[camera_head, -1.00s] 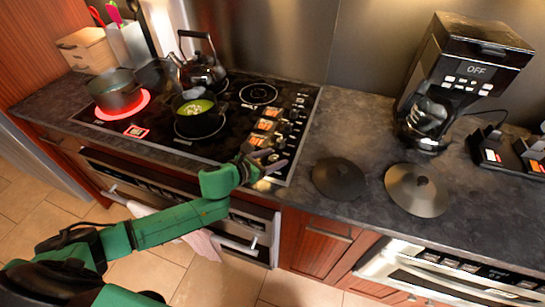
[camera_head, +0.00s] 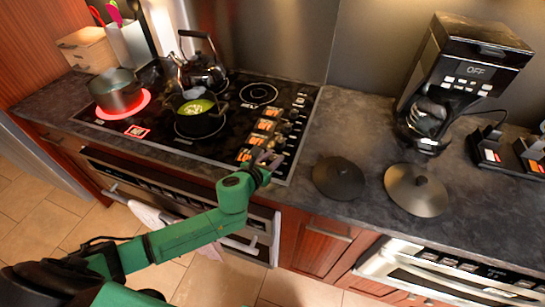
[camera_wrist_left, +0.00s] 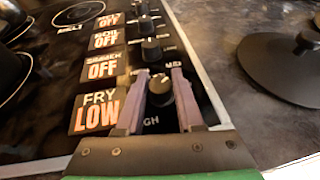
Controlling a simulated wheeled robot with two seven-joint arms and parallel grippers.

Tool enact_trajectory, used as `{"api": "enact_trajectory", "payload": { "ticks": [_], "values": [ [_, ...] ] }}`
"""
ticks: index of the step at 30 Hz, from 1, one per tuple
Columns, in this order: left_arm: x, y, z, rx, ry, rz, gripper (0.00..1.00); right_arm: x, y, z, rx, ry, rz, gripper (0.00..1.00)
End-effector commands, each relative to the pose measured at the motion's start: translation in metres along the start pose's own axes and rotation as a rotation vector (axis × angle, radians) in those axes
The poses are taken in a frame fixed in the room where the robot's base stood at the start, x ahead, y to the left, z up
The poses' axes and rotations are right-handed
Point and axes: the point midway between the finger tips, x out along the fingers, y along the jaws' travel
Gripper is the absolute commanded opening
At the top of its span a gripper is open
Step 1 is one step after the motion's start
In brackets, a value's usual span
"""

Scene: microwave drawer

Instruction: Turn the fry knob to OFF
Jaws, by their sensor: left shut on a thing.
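The fry knob (camera_wrist_left: 160,88) is a dark round knob with a light pointer mark, nearest in the row in the left wrist view. The display beside it (camera_wrist_left: 97,109) reads "FRY LOW". My left gripper (camera_wrist_left: 162,85) has one finger on each side of the knob and is shut on it. In the head view my left gripper (camera_head: 267,159) is at the front right corner of the cooktop, and the knob is hard to make out there. My right gripper is not in view.
Other knobs (camera_wrist_left: 152,50) line up beyond, with displays reading "OFF". A pot (camera_head: 117,92) stands on a glowing red burner. Two dark lids (camera_head: 338,178) (camera_head: 417,191) lie on the counter to the right.

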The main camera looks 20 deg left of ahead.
Motion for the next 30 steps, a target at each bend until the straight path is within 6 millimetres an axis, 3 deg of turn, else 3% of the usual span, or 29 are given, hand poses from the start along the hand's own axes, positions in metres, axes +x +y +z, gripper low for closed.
{"api": "enact_trajectory", "payload": {
  "ticks": [15, 30],
  "values": [
    [0.000, -0.002, 0.003, -0.190, -0.002, 0.451, 0.00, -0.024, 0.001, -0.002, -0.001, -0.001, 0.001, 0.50],
    [0.001, -0.001, 0.001, -0.331, -0.002, 0.795, 0.00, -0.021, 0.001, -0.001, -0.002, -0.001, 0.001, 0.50]
  ]
}}
